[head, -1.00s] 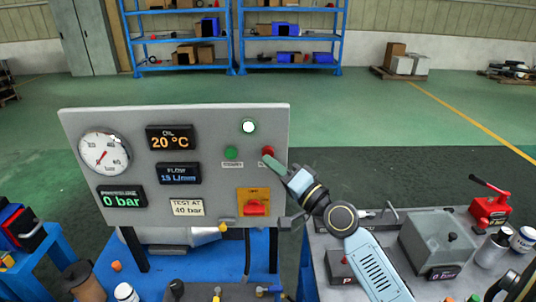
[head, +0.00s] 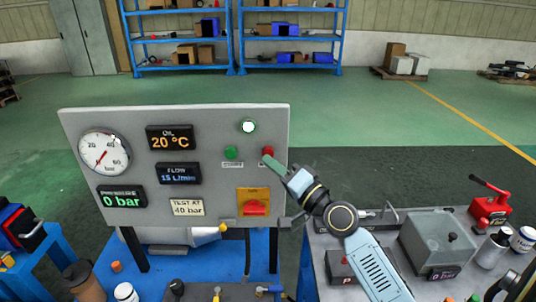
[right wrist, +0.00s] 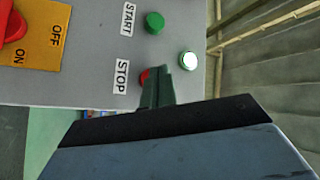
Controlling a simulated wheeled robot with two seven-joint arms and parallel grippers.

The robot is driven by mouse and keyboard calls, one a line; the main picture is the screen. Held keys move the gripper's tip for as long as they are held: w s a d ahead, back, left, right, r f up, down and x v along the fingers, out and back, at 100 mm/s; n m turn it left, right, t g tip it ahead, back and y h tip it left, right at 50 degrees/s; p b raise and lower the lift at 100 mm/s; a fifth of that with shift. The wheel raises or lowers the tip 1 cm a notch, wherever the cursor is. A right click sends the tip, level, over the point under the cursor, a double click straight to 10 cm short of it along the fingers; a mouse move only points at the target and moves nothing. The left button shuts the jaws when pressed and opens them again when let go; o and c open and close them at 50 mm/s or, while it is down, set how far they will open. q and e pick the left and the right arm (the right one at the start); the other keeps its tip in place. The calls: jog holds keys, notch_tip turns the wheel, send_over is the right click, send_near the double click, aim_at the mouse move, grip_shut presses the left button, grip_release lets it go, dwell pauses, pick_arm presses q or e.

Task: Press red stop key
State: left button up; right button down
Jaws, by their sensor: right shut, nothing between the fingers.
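The red stop key (head: 267,151) is on the right side of the grey control panel (head: 140,222), right of the green start key (head: 231,153). My right gripper (head: 270,160) is shut and empty, with its green fingertips at the stop key. In the right wrist view the fingertips (right wrist: 158,75) cover most of the red stop key (right wrist: 144,76), beside the STOP label (right wrist: 121,76). Whether they touch it or press it in, I cannot tell. The green start key also shows in the right wrist view (right wrist: 154,22). My left gripper is not in view.
A white lamp (head: 249,126) sits above the keys. A red switch on a yellow plate (head: 255,207) is below them. A grey box (head: 437,240) and a red hand pump (head: 490,207) stand on the bench at the right.

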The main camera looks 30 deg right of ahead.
jog(key=shift+w+d, duration=0.1)
jog(key=shift+w, duration=0.05)
jog(key=shift+w+d, duration=0.15)
jog(key=shift+w, duration=0.1)
jog(key=shift+w+d+b, duration=0.25)
jog(key=shift+w+b, duration=0.15)
jog(key=shift+b, duration=0.1)
dwell(0.8)
dwell(0.4)
jog(key=shift+s+a, duration=0.5)
jog(key=shift+s, duration=0.3)
jog(key=shift+s+a+p, duration=0.25)
jog(key=shift+s+a, duration=0.2)
jog(key=shift+s, duration=0.25)
jog(key=shift+s+a+p, duration=0.25)
jog(key=shift+s+a, duration=0.15)
jog(key=shift+s, duration=0.35)
jog(key=shift+s+a+p, duration=0.25)
jog(key=shift+s+a, duration=0.2)
jog(key=shift+s, duration=0.25)
